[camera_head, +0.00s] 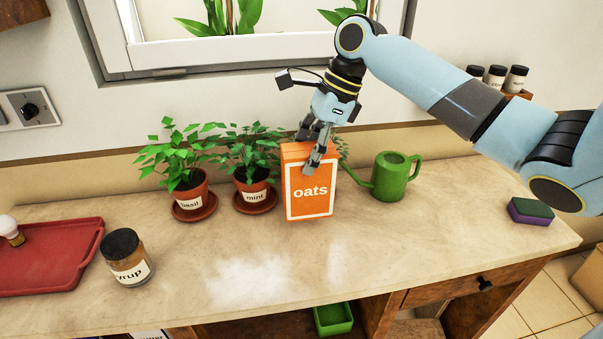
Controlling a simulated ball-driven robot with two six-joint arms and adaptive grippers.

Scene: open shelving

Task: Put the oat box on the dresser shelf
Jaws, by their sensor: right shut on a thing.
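The oat box (311,198) is orange with a white outline and the word "oats". It is upright over the countertop, in the middle of the head view. My right gripper (315,150) comes down from above and is shut on the top of the box. I cannot tell whether the box's bottom touches the counter. My left gripper is not in view. The dresser (440,294) under the counter has a drawer and open shelf space below, seen only in part.
Potted basil (187,193) and mint (253,188) stand left of the box. A green watering can (390,177) is close on its right. A syrup jar (128,258), red tray (60,262) and sponge (531,211) are farther off. A green bin (333,319) sits below. The front counter is clear.

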